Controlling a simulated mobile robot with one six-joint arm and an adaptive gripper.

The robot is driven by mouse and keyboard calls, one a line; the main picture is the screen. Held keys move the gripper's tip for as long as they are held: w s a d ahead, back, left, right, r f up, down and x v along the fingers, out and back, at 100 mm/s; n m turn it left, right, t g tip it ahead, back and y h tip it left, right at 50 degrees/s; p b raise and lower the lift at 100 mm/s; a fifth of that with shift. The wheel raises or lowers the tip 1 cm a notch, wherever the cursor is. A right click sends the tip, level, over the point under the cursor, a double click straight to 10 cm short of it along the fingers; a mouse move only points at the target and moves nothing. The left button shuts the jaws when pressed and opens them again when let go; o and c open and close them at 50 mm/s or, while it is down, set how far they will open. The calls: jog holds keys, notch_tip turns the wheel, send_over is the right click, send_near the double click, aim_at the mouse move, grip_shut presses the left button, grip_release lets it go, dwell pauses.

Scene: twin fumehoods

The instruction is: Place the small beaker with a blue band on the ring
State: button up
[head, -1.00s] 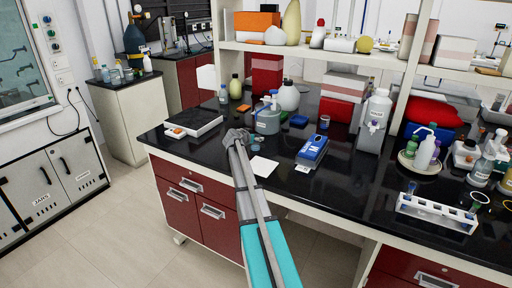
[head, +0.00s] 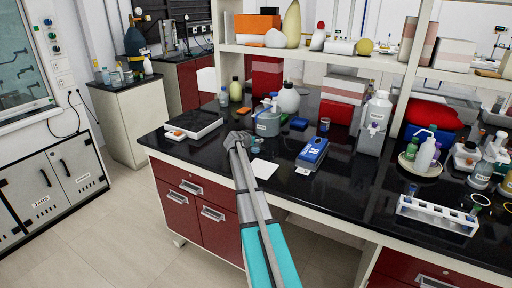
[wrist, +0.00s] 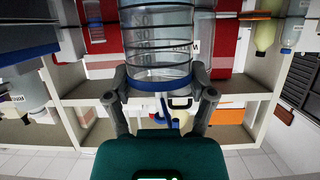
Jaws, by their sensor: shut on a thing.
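In the wrist view, a clear beaker with a blue band (wrist: 157,47) and printed graduations stands between the fingers of my gripper (wrist: 160,98). The fingers are shut on it at the blue band, one on each side. In the head view my gripper (head: 238,138) is over the left part of the black bench; the beaker is hard to make out there.
The tube rack (head: 437,213) stands at right; a shelf runs above.

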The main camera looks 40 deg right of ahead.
jog(key=c, duration=0.3)
jog(key=shift+r, duration=0.15)
notch_tip(320, 180, up, 3)
jog(key=p, duration=0.3)
jog(key=s+a+r+p, duration=0.2)
jog(key=s+r+p, duration=0.1)
jog(key=s, duration=0.1)
jog(key=s+a+r+p, duration=0.5)
jog(key=s+r+p, duration=0.1)
jog(key=s+p, duration=0.1)
jog(key=shift+s+a+r, duration=0.3)
jog(key=shift+a+r, duration=0.1)
dwell(0.3)
